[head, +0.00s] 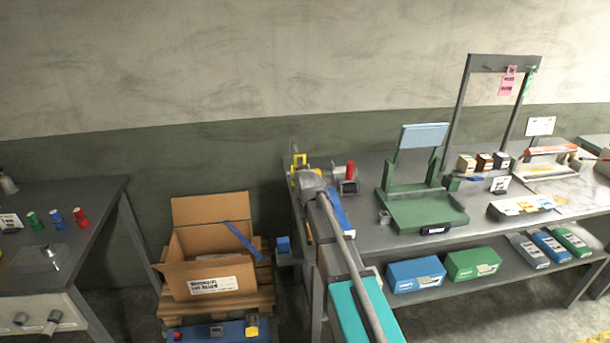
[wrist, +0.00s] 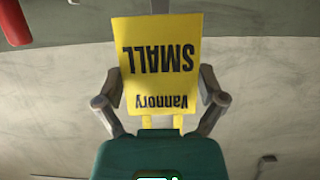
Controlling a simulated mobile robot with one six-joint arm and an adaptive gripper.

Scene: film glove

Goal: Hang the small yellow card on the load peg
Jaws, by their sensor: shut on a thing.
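The small yellow card (wrist: 160,62) is in my gripper (wrist: 160,100). It fills the middle of the wrist view, and its print, "SMALL" and "Vannory", reads upside down. The two fingers close on it from either side near its lower part. In the head view my gripper (head: 303,172) is at the left end of the right bench, with the yellow card (head: 300,160) at its tip. A narrow grey piece (wrist: 160,6) shows just beyond the card's upper edge. I cannot tell whether it is the load peg or whether the card touches it.
A red cylinder (head: 350,170) stands close right of my gripper. A green stand (head: 425,208) is further right. A grey frame (head: 468,90) behind it carries a pink card (head: 507,80) and a green card (head: 530,80). An open carton (head: 210,245) sits lower left.

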